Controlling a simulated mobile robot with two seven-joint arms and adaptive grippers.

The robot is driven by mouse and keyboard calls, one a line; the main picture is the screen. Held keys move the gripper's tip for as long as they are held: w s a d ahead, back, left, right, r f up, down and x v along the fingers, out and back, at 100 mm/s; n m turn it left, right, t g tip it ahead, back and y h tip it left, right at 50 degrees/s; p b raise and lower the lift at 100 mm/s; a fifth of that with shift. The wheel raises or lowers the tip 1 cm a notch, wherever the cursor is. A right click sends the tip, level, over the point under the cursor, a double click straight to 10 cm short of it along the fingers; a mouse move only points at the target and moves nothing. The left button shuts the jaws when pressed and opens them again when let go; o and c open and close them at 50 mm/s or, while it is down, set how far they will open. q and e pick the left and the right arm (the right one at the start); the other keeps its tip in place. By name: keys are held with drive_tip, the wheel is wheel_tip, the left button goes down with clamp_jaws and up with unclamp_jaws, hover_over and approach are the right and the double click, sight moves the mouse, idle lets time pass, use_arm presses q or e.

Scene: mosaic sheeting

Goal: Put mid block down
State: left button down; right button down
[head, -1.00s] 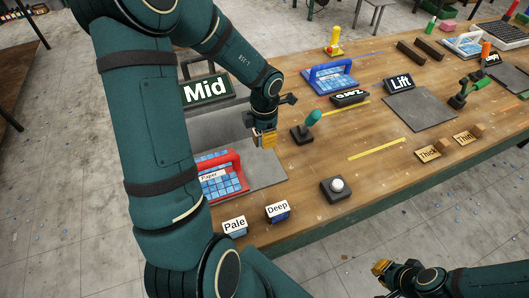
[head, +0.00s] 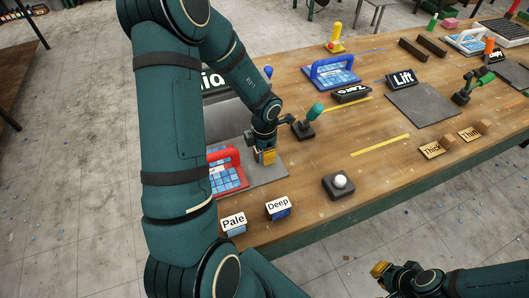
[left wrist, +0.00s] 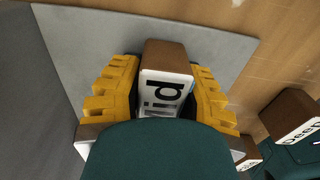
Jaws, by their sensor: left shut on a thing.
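My left gripper (head: 267,157) has yellow fingers and is low over the grey mat (head: 268,177), beside the red-handled tray of blue tiles (head: 228,180). In the left wrist view its fingers (left wrist: 160,88) are shut on the mid block (left wrist: 164,56), a brown block with a white label reading "Mid". The block is hidden in the head view. It is over the grey mat (left wrist: 215,45); I cannot tell whether it touches. My right gripper (head: 380,269) is at the bottom right, off the table; its opening is unclear.
The Pale block (head: 233,224) and Deep block (head: 278,208) stand near the table's front left edge. A button box (head: 338,187) and a teal-handled lever (head: 306,126) stand to the right of the mat. A sign (head: 222,84), partly hidden by my arm, stands behind.

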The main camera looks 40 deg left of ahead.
use_arm(q)
drive_tip(key=shift+f, duration=0.15)
drive_tip(key=c, duration=0.7)
unclamp_jaws()
drive_tip(key=shift+c, duration=0.2)
wheel_tip(320, 180, up, 11)
drive_tip(key=p, duration=0.3)
drive_tip(key=shift+r+p, duration=0.35)
drive_tip(key=shift+r, duration=0.3)
